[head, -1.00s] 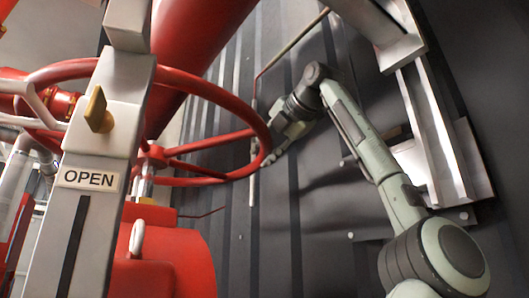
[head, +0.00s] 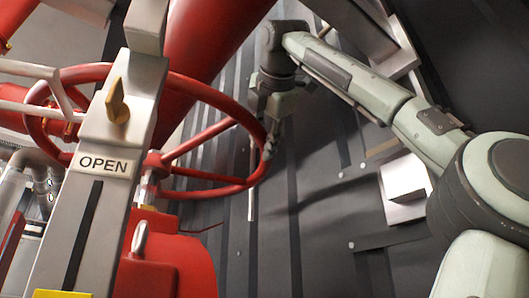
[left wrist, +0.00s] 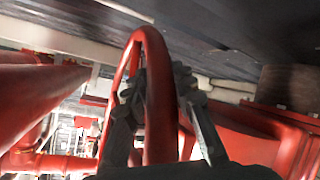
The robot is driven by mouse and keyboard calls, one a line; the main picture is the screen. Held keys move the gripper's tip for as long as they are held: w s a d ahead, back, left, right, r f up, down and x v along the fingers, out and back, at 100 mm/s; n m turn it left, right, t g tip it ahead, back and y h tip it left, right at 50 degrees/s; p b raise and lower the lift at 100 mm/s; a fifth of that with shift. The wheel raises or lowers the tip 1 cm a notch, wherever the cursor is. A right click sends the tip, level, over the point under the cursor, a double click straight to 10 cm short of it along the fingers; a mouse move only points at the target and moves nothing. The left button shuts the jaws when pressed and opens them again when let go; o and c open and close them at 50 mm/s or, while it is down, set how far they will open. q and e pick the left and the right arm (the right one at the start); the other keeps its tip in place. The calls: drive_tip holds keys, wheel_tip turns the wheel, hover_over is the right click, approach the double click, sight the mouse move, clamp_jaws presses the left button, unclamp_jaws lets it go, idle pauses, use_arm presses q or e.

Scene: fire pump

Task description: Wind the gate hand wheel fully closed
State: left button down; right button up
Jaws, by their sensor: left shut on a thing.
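The red hand wheel (head: 205,92) stands behind a grey post (head: 125,135), which covers part of its left side. Its spokes meet a hub left of centre. My left gripper (head: 267,140) is at the wheel's right rim, its fingers pointing down. In the left wrist view the gripper (left wrist: 158,85) has one finger on each side of the red rim (left wrist: 158,110) and is shut on it. The post carries a plate reading OPEN (head: 103,164), with a yellow pointer (head: 117,100) above it. My right gripper is not in view.
A thick red pipe (head: 205,45) rises behind the wheel. A red housing (head: 170,265) sits below it. A dark ribbed wall (head: 320,220) lies close behind my arm, with a pale bracket (head: 405,185) on it. Grey pipes (head: 40,165) crowd the left side.

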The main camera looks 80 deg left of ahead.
use_arm(q)
drive_tip(key=c, duration=1.7)
unclamp_jaws()
drive_tip(key=shift+s+d+f, duration=0.1)
drive_tip(key=shift+f, duration=0.1)
drive_tip(key=o, duration=0.4)
drive_tip(key=shift+d+r, duration=0.15)
drive_tip(key=shift+d, duration=0.05)
drive_tip(key=shift+o, duration=0.2)
drive_tip(key=shift+a, duration=0.1)
drive_tip(key=v, duration=0.7)
drive_tip(key=shift+d, duration=0.25)
